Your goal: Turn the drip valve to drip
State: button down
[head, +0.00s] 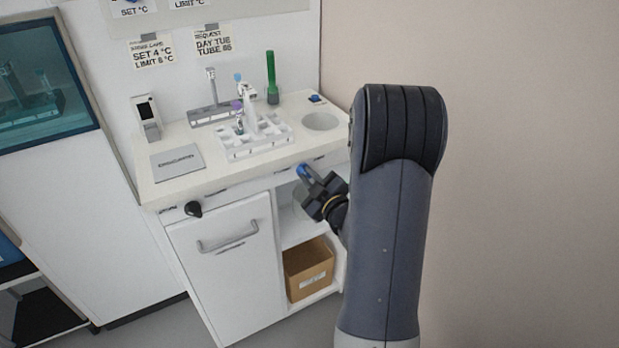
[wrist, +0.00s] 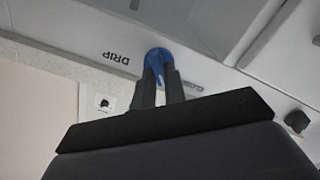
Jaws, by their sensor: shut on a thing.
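The drip valve's blue handle (head: 304,172) is on the front edge of the counter, right of centre. In the wrist view, the blue handle (wrist: 158,54) sits between the fingertips of my gripper (wrist: 162,76), which is shut on it. The word DRIP (wrist: 115,58) is printed left of the handle. A second label (wrist: 196,87), partly covered by my right finger, seems to read CLOSED. Which mark the handle points to cannot be told. In the head view, my gripper (head: 313,183) reaches the handle from below, and my arm stands to its right.
A white rack (head: 257,148) stands on the counter, with a green tube (head: 271,78) behind it and a grey plate (head: 177,162) to the left. A black knob (head: 193,209) sticks out from the front. A cardboard box (head: 309,270) is on the shelf below.

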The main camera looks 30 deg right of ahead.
jog(key=shift+m, duration=0.3)
jog(key=m+b, duration=0.1)
jog(key=m, duration=0.1)
jog(key=shift+f+m+b, duration=0.1)
jog(key=shift+m+b, duration=0.2)
jog(key=shift+b, duration=0.1)
jog(key=m+b, duration=0.1)
jog(key=m, duration=0.3)
jog(key=shift+d+m, duration=0.1)
jog(key=shift+m, duration=0.2)
jog(key=shift+d+m+p, duration=0.15)
jog(key=shift+m+p, duration=0.3)
jog(key=shift+m, duration=3.55)
jog(key=c, duration=1.5)
grip_release()
jog(key=shift+o, duration=0.2)
